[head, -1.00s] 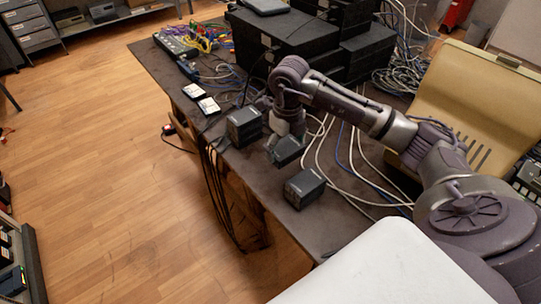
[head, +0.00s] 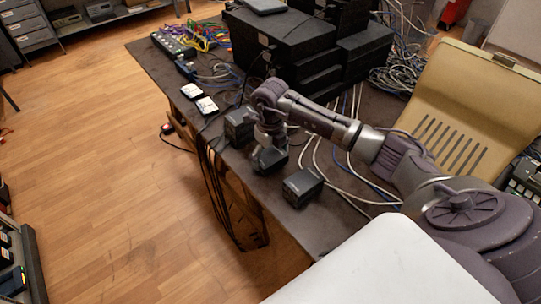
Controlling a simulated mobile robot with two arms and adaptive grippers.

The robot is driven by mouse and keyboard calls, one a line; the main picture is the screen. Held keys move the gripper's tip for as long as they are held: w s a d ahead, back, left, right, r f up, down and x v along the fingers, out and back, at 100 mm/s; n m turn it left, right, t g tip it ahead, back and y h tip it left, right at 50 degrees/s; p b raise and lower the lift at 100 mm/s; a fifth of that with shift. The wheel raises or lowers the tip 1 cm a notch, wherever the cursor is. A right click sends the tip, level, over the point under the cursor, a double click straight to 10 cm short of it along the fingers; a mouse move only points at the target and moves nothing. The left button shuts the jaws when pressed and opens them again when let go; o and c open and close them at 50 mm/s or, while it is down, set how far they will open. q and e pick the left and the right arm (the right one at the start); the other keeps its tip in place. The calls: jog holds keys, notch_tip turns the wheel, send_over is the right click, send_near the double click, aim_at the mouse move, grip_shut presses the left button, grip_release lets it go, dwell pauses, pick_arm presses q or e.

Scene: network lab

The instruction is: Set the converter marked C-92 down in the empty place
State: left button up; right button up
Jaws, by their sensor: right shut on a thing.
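My right gripper (head: 271,145) points down over the dark table (head: 325,228) and is shut on a small dark box-shaped converter (head: 269,161). The held converter is between two similar dark converters near the table's front edge, one on the left (head: 239,127) and one on the right (head: 302,188). It looks low, at or just above the tabletop; I cannot tell if it touches. No marking on any converter is readable, so C-92 cannot be confirmed. The gripper partly hides the held converter and the gap. My left gripper is not in view.
Stacked black equipment (head: 290,50) stands at the back. White and blue cables (head: 345,180) run over the table behind the converters. Two white-topped small items (head: 206,105) lie left of the row, and a power strip (head: 173,46) lies farther left. A beige slotted panel (head: 470,105) stands at right.

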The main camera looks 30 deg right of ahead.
aim_at(270, 156)
jog(key=o, duration=1)
jog(key=shift+f, duration=0.1)
jog(key=shift+r, duration=0.3)
notch_tip(270, 156, up, 12)
jog(key=shift+f, duration=0.1)
